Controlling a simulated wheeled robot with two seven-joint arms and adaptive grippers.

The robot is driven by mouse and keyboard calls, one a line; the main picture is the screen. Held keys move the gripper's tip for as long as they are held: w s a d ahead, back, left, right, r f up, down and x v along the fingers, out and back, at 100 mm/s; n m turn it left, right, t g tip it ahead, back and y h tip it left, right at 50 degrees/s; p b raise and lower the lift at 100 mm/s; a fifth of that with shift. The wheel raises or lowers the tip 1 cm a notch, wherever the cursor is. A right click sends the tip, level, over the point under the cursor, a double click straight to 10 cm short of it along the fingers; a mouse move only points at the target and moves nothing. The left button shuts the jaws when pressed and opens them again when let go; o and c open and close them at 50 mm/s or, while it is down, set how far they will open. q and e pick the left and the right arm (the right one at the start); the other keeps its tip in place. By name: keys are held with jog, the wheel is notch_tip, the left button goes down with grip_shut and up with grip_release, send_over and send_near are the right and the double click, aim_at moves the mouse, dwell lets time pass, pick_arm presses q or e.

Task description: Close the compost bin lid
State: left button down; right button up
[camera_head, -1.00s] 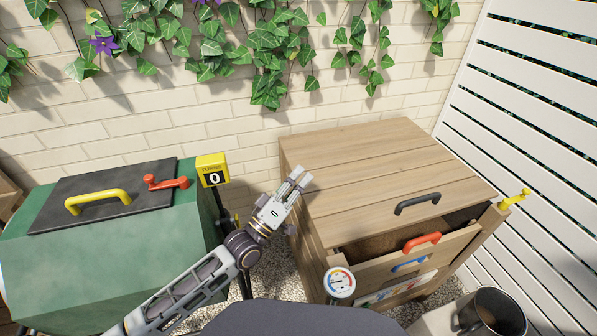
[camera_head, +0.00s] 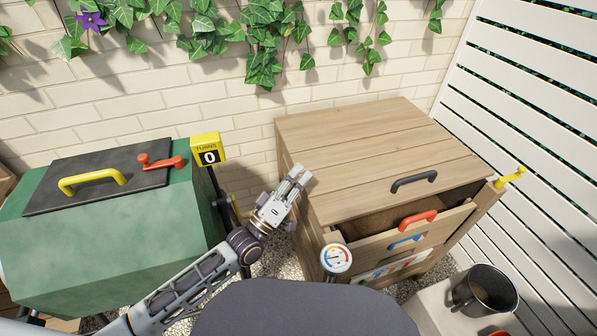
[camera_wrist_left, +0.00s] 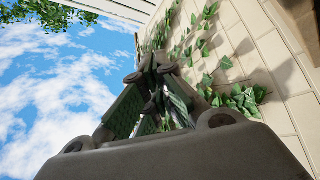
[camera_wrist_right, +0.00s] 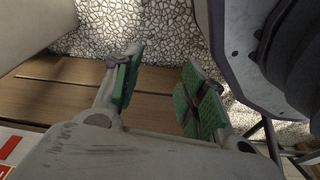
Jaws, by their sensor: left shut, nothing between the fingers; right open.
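The wooden compost bin (camera_head: 360,150) stands at the right of centre in the head view. Its plank lid (camera_head: 375,135) lies over the top, with a dark handle (camera_head: 414,181) near the front edge. A dark gap shows below the lid's front edge, above a front panel with a red handle (camera_head: 418,219). My left gripper (camera_head: 297,176) is shut and empty, at the bin's left side, apart from the lid handle. My right gripper (camera_wrist_right: 160,85) is open and empty in the right wrist view, over wooden boards and gravel; the head view does not show it.
A green tumbler (camera_head: 110,235) with a yellow-handled black hatch and a yellow turns counter (camera_head: 207,150) stands at the left. A round dial (camera_head: 336,258) is at the bin's front left corner. A yellow latch (camera_head: 510,177) sits at its right.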

pick_arm(q)
notch_tip(320, 180, down, 10)
jog(key=s+d+m+h+b, duration=0.1)
jog(key=s+m+b, duration=0.1)
jog(key=b, duration=0.3)
jog(key=shift+s+g+h, duration=0.25)
jog(key=shift+g+h, duration=0.05)
jog(key=shift+h, duration=0.1)
pick_arm(e)
jog(key=w+a+r, duration=0.1)
jog(key=a+r, duration=0.1)
jog(key=r, duration=0.5)
jog(key=w+a+r, duration=0.1)
jog(key=a+r, duration=0.1)
jog(key=r, duration=0.6)
jog(key=shift+w+a+g+y, duration=0.25)
jog(key=shift+w+g+y, duration=0.05)
jog(key=shift+w+y, duration=0.1)
pick_arm(q)
jog(key=shift+f+b, duration=0.1)
jog(key=shift+b, duration=0.2)
pick_arm(e)
jog(key=shift+w, duration=0.1)
pick_arm(q)
jog(key=shift+s, duration=0.1)
jog(key=v, duration=1.1)
jog(key=shift+a+r, duration=0.3)
jog(key=shift+r, duration=0.05)
pick_arm(e)
jog(key=shift+d, duration=0.1)
